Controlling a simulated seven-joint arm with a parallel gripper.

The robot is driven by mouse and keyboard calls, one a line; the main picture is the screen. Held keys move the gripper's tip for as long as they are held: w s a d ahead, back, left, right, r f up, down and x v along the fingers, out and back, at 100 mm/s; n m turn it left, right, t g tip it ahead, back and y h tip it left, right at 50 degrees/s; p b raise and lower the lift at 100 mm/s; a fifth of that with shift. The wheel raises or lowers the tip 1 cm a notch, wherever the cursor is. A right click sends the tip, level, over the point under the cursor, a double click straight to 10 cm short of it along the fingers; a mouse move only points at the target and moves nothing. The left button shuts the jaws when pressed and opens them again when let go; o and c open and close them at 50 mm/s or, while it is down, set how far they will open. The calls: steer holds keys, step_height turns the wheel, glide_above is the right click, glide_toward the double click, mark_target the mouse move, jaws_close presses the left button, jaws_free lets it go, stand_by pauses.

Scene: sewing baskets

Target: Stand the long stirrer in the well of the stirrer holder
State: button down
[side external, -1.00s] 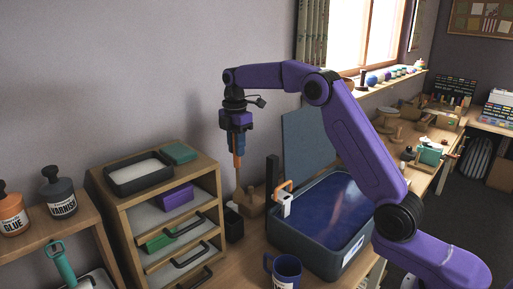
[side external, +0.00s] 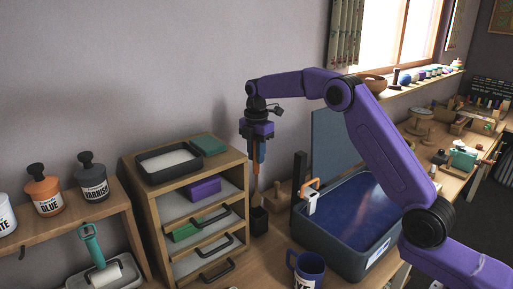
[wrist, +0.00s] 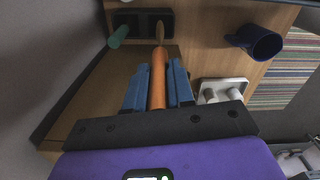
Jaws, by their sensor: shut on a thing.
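My gripper (side external: 258,160) is shut on the orange handle of the long stirrer (wrist: 158,80). In the side view the stirrer hangs close to upright, its thin brown end (side external: 256,196) pointing down. The black stirrer holder (side external: 260,223) stands on the bench directly below. In the wrist view the stirrer's wooden end (wrist: 160,31) overlaps the right-hand well of the dark holder (wrist: 140,13). I cannot tell whether the end is just above the rim or a little inside. The wells' insides are mostly hidden.
A wooden drawer unit (side external: 183,226) stands left of the holder. A blue mug (side external: 307,270) and a big dark tub (side external: 345,243) with an open lid stand to the right. A wooden block (side external: 279,196) sits just behind. A teal piece (wrist: 118,37) is beside the holder's left well.

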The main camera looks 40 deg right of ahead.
mark_target(257, 172)
steer(key=shift+f, duration=4.45)
steer(key=c, duration=0.9)
jaws_free()
step_height(257, 172, up, 17)
steer(key=shift+f, duration=0.1)
steer(key=shift+r, duration=0.35)
